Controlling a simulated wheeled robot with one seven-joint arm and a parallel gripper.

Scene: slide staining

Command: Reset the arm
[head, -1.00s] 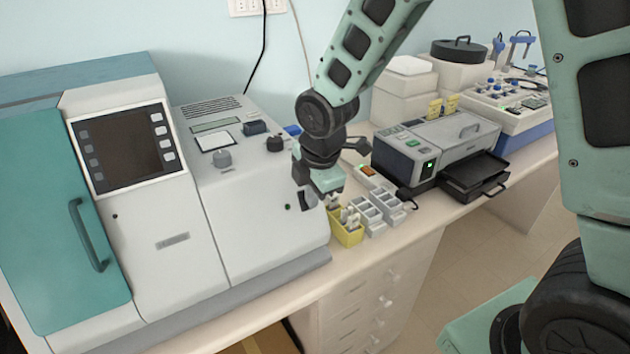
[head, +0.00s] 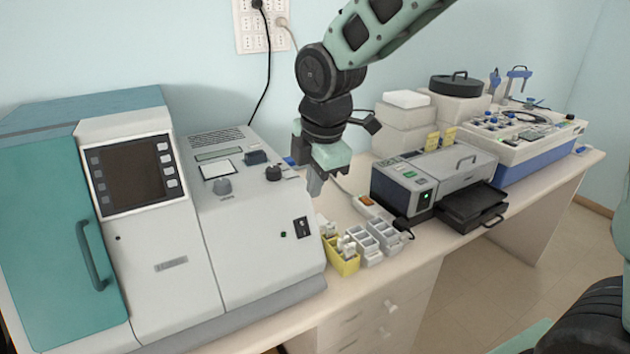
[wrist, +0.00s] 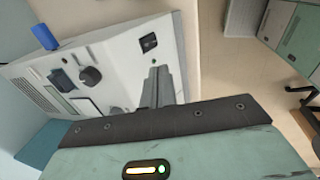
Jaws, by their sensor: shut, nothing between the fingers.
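My gripper (head: 315,186) hangs from the arm in the upper middle of the head view, pointing down. It is shut with nothing between its fingers. It is above the bench, beside the right end of the white-and-teal machine, and apart from the yellow rack below it. In the wrist view the shut fingers (wrist: 157,88) show in front of the machine's panel (wrist: 115,60) with its knobs and switch.
The large machine (head: 170,240) fills the left. Below my gripper stand a yellow rack (head: 344,268) and grey racks (head: 366,257). A printer-like device (head: 440,180) and a white-and-blue instrument (head: 530,150) stand to the right. The air around the gripper is clear.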

